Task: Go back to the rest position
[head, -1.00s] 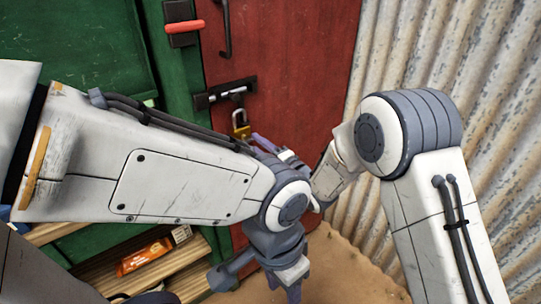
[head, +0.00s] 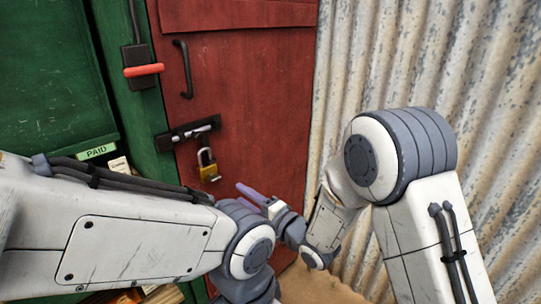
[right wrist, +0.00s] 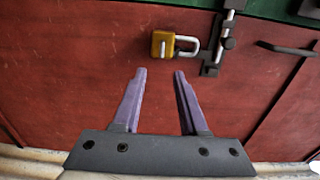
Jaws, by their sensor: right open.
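My right gripper (head: 252,192) is in front of the red door, partly hidden behind my left arm. In the right wrist view its two purple fingers (right wrist: 157,85) stand apart with nothing between them. A yellow padlock (head: 208,172) with a grey shackle hangs by the bolt (head: 190,132) on the door. In the right wrist view the padlock (right wrist: 163,45) is just beyond the fingertips, apart from them. I cannot tell whether its shackle is locked. My left arm crosses the lower left of the head view, and its gripper is out of frame.
The red door (head: 245,80) has a dark handle (head: 183,68). A switch box with a red lever (head: 143,70) is on the green frame. A corrugated metal wall (head: 400,60) stands at the right. A green "PAID" label (head: 97,152) is at the left.

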